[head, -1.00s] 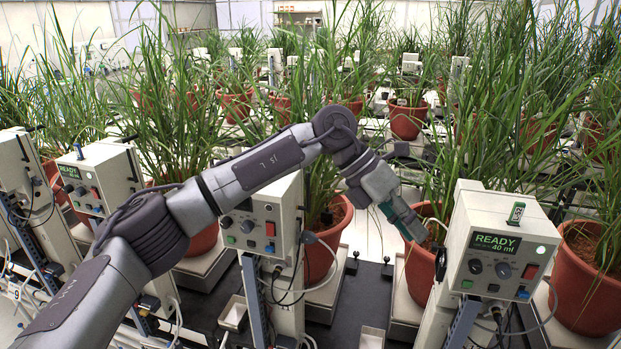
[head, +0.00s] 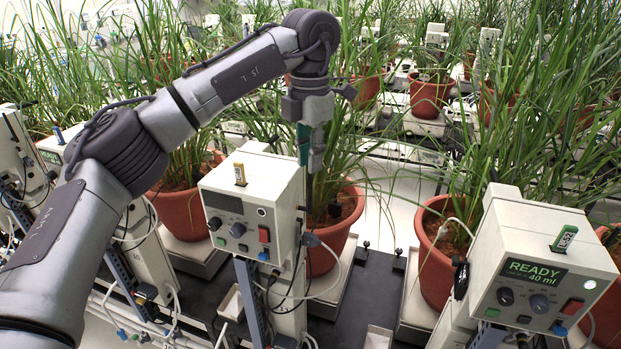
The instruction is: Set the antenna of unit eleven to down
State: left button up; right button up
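My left gripper (head: 311,165) points down just behind the right side of the middle white control unit (head: 250,205). Its fingers are seen edge-on, so I cannot tell whether they are open or shut. A thin dark upright rod (head: 309,190), possibly this unit's antenna, shows just below the fingertips; contact is unclear. My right gripper is not in view.
A lit unit (head: 540,270) reading "READY 40 ml" stands at the right, with a black piece (head: 461,280) hanging at its left side. Potted grasses stand close behind, including a pot (head: 338,240) by the middle unit. Cables and a tube hang below it.

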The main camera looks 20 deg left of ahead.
pick_arm(q)
jog(key=p, duration=0.1)
send_over(310, 208)
jog(key=f, duration=0.4)
jog(key=shift+w+a+f, duration=0.1)
jog(key=shift+w+f, duration=0.05)
jog(key=shift+w, duration=0.15)
jog(key=shift+s+f, duration=0.1)
jog(key=shift+f, duration=0.55)
grip_shut()
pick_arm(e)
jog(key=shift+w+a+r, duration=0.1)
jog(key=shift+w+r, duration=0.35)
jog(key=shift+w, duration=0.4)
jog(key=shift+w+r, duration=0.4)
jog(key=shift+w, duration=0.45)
